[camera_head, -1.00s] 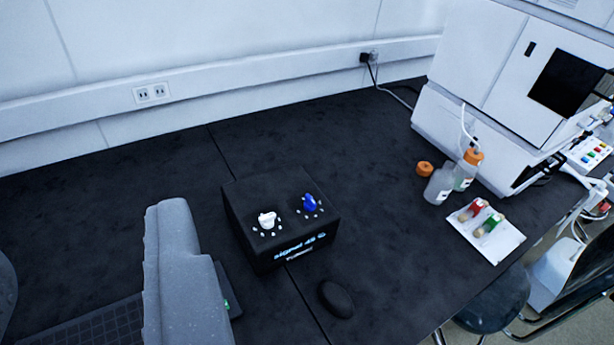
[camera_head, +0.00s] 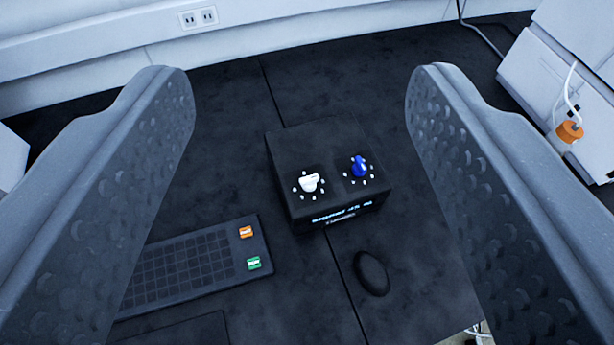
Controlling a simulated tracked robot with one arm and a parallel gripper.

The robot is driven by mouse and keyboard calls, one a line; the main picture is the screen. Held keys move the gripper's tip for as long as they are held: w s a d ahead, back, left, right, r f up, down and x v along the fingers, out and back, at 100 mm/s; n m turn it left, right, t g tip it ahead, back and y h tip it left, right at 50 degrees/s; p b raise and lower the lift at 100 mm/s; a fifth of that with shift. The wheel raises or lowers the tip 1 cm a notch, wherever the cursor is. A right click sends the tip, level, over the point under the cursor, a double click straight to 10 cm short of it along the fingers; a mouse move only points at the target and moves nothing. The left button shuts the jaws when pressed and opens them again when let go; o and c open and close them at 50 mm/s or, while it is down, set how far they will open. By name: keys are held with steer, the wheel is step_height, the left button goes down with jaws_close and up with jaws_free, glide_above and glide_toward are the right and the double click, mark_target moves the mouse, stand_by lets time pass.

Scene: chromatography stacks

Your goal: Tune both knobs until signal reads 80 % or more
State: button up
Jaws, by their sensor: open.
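A black box (camera_head: 312,145) stands on the dark bench in the middle of the view. Its sloped top carries a white knob (camera_head: 309,182) on the left and a blue knob (camera_head: 360,167) on the right, each ringed by white dots. A lit signal display (camera_head: 343,214) is on its front face; the number is too blurred to read for sure now. My gripper (camera_head: 290,120) is open and empty, its two grey fingers wide apart to the left and right of the box. It touches neither knob.
A black mouse-like object (camera_head: 371,273) lies in front. Bench behind the box is clear.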

steer(key=w+d+f+g+p, duration=0.25)
steer(key=w+p, duration=0.25)
steer(key=w, duration=0.4)
steer(key=n+g+p, duration=0.4)
steer(key=g+p, duration=0.8)
steer(key=p, duration=0.5)
glide_above(309, 180)
step_height(309, 180, down, 26)
step_height(309, 180, down, 14)
steer(key=shift+r, duration=0.1)
